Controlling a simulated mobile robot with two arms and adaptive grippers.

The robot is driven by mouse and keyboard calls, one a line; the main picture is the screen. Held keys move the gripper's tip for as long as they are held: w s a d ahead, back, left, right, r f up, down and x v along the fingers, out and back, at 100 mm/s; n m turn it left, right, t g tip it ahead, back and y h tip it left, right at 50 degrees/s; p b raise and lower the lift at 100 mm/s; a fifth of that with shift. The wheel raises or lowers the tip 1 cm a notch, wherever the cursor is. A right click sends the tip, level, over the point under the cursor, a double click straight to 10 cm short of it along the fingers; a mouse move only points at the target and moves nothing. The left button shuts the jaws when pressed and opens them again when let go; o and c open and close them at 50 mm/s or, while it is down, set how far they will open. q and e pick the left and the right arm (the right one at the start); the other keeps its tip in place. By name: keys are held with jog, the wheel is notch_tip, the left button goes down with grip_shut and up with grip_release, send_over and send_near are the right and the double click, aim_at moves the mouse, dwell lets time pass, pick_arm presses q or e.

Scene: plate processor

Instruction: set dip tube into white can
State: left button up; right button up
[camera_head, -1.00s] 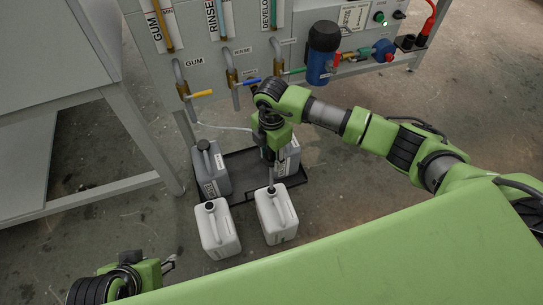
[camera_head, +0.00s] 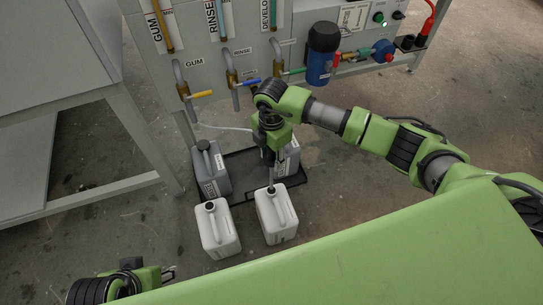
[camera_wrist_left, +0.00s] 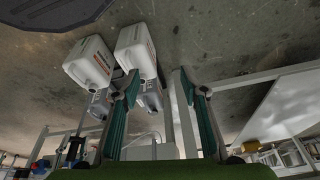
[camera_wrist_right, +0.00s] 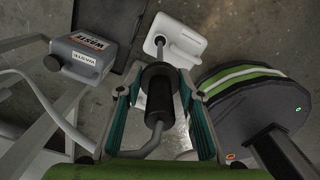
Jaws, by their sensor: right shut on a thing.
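My right gripper (camera_head: 268,156) is shut on the dip tube, whose dark grip part (camera_wrist_right: 160,90) sits between the fingers in the right wrist view. The tube's lower end (camera_head: 271,183) is at the mouth of the right-hand white can (camera_head: 279,218); I cannot tell how far inside it is. The same white can shows in the right wrist view (camera_wrist_right: 184,50), upright on the floor. A second white can (camera_head: 217,232) stands to its left, with a dark opening on top. My left gripper (camera_wrist_left: 160,85) is open and empty, low at the left, apart from the cans.
A grey can (camera_head: 211,172) and another grey can (camera_head: 292,160), partly hidden by my right gripper, stand on a black tray (camera_head: 245,165). Behind are a panel with taps (camera_head: 200,94) and a blue canister (camera_head: 321,65). A table frame (camera_head: 95,190) stands left.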

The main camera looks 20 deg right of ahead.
pick_arm(q)
jog(key=shift+w, duration=0.2)
pick_arm(e)
jog(key=shift+f, duration=0.3)
jog(key=shift+f+b, duration=0.35)
jog(key=shift+f, duration=0.25)
pick_arm(q)
jog(key=shift+w+d+r+t+h, duration=0.1)
jog(key=shift+w+d+r+t, duration=0.25)
jog(key=shift+w, duration=0.45)
jog(key=shift+w+d+r+t+h, duration=0.15)
jog(key=shift+w+t, duration=0.3)
jog(key=shift+w, duration=0.4)
jog(key=shift+w+d+r+t+h, duration=0.1)
jog(key=shift+w+d+r+t, duration=0.25)
jog(key=shift+w, duration=0.45)
pick_arm(e)
jog(key=shift+f, duration=0.15)
pick_arm(q)
jog(key=shift+f, duration=0.2)
pick_arm(e)
jog(key=shift+f, duration=0.1)
